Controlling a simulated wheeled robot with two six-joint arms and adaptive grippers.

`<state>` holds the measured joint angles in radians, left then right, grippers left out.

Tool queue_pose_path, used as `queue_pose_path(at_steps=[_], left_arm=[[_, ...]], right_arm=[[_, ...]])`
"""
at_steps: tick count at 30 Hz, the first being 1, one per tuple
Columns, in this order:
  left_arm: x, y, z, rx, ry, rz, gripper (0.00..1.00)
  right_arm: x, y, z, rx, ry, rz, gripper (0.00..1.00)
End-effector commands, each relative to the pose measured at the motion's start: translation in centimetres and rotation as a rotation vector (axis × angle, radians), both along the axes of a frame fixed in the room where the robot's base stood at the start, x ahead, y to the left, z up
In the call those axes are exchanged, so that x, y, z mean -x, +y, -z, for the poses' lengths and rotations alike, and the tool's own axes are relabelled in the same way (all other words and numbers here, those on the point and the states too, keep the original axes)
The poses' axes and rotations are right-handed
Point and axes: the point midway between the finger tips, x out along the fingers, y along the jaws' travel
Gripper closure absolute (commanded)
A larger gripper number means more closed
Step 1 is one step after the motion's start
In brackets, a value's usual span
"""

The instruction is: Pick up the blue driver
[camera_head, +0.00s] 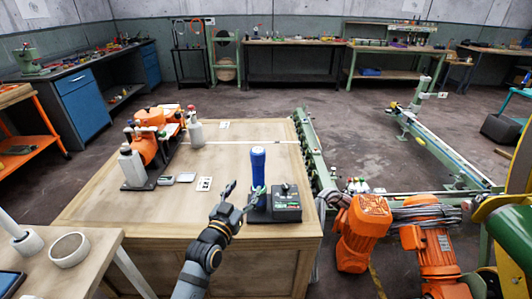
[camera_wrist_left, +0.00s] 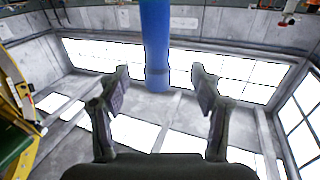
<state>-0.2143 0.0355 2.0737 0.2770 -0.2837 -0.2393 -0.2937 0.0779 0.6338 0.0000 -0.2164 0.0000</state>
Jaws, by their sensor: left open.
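The blue driver (camera_head: 258,165) stands upright on the wooden workbench, against the left side of a black control box. My left gripper (camera_head: 243,193) is open and empty, just left of and in front of the driver's lower part. In the left wrist view the blue driver (camera_wrist_left: 155,45) comes down from the top edge, in line with the gap between the open fingers (camera_wrist_left: 160,72). I cannot tell whether it is between the fingertips or just beyond them. My right gripper is not in view.
The black box (camera_head: 287,207) with a knob is close to the driver's right. Orange machines with white bottles (camera_head: 133,168) and small meters (camera_head: 186,178) stand at the bench's left. A green rail (camera_head: 312,155) runs along its right edge. The bench's middle is clear.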

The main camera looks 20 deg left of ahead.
Motion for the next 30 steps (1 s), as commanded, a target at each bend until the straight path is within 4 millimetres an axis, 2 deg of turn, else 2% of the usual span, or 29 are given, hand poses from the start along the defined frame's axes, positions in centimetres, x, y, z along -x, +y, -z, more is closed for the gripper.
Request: queue_pose_path(at_steps=[2,6,13,21,27,30], left_arm=[[0.2,0.0,0.1,-0.002,0.015,0.002,0.35],[-0.3,0.0,0.4,-0.001,0.014,0.002,0.35],[-4.1,-0.4,0.2,0.000,0.011,0.001,0.35],[-5.6,-0.6,0.2,-0.001,0.012,0.002,0.35],[-8.9,-1.2,0.1,-0.001,0.012,0.001,0.35],[-10.0,-1.2,0.1,-0.001,0.012,0.000,0.35]], right_arm=[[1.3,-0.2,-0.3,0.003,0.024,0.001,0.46],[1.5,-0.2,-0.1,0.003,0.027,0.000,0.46],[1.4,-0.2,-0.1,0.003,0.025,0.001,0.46],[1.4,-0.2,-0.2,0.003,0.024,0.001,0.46],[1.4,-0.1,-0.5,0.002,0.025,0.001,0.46],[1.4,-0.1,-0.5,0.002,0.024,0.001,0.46]])
